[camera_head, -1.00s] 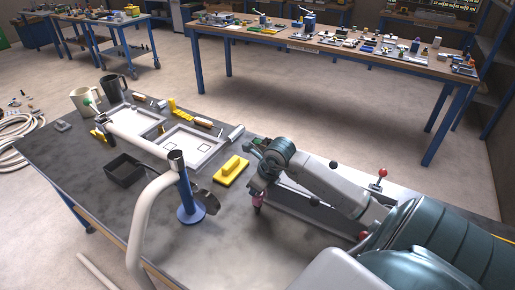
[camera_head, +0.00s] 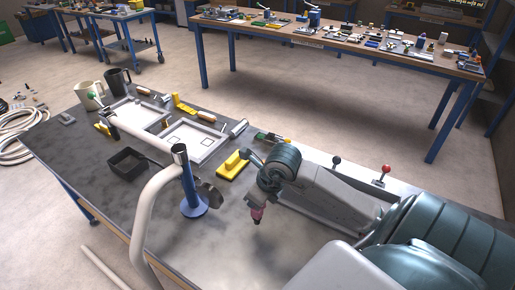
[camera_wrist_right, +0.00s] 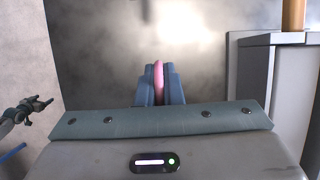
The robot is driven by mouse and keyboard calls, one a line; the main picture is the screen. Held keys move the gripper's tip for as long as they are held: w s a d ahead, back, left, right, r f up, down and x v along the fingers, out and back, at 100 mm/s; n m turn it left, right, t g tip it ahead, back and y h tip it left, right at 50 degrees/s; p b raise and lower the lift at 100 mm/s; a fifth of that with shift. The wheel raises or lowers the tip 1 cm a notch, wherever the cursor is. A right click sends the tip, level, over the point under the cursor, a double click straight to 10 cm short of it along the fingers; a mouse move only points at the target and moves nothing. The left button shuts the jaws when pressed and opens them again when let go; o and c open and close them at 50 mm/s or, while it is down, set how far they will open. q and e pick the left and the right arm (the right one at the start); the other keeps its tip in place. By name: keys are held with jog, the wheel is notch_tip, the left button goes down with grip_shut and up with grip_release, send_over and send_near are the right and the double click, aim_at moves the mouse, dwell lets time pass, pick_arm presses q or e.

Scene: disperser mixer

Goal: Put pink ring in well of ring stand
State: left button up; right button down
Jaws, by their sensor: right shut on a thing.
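The pink ring (camera_head: 256,213) is gripped at the tip of my right gripper (camera_head: 253,204), which points down over the bench to the right of the blue stand. In the right wrist view the ring (camera_wrist_right: 158,80) shows edge-on as a thin pink strip between the two blue fingers (camera_wrist_right: 159,88). My left gripper is not in view.
A bent white tube (camera_head: 147,215) rises in front of the blue stand. Levers with black and red (camera_head: 386,169) knobs stand to the right.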

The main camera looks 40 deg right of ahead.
jog(key=s+a, duration=0.1)
jog(key=s+a+b, duration=0.1)
jog(key=a, duration=0.1)
jog(key=s+a, duration=0.1)
jog(key=s, duration=0.1)
jog(key=shift+a+r, duration=0.25)
